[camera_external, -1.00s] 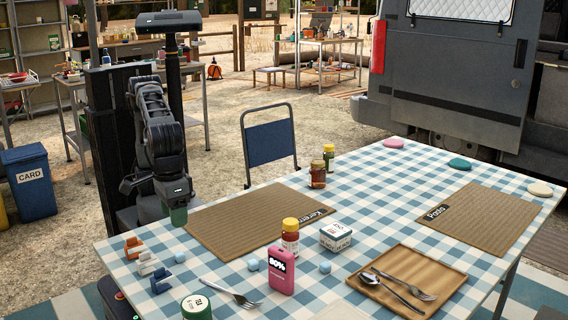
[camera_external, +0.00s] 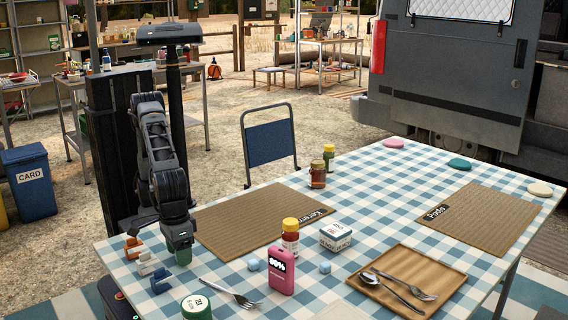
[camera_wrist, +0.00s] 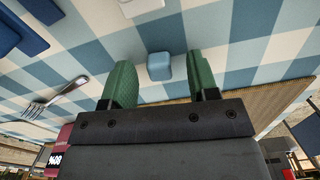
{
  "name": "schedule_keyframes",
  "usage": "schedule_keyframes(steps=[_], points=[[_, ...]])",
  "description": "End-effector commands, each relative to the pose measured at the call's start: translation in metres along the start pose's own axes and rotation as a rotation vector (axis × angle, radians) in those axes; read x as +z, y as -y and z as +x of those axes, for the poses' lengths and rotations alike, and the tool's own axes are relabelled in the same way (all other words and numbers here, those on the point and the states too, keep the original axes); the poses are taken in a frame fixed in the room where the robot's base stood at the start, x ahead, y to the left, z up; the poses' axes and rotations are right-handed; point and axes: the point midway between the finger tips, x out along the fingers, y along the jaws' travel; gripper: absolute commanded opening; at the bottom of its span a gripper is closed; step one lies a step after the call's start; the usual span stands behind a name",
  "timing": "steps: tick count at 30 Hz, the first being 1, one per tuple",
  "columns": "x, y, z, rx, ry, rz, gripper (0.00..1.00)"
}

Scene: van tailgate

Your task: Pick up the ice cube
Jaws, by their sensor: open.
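My gripper (camera_external: 183,257) points down low over the near-left part of the checked table, its green fingers open. In the wrist view the two green fingers (camera_wrist: 161,72) stand apart, with a pale blue ice cube (camera_wrist: 159,66) on the cloth in the gap between them, just past their tips. That cube is hidden behind my gripper in the outside view.
Orange, white and blue clips (camera_external: 147,264) stand left of my gripper. A woven placemat (camera_external: 240,222) lies behind.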

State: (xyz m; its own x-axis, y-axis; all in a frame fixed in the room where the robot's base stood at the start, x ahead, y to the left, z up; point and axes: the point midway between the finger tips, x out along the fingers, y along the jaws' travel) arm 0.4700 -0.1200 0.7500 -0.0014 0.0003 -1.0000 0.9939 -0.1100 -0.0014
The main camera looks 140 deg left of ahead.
Motion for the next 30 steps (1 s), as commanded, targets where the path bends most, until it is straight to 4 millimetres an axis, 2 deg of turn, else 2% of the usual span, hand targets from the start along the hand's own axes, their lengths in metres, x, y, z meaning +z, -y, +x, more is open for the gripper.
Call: schedule_keyframes(steps=[7,24,30], points=[[0.0,-0.0001,0.0038,0.002,0.0,0.0,0.54],[-0.0001,-0.0001,0.0035,0.002,0.0,0.0,0.02],[-0.0001,-0.0001,0.0032,0.001,0.0,0.0,0.01]])
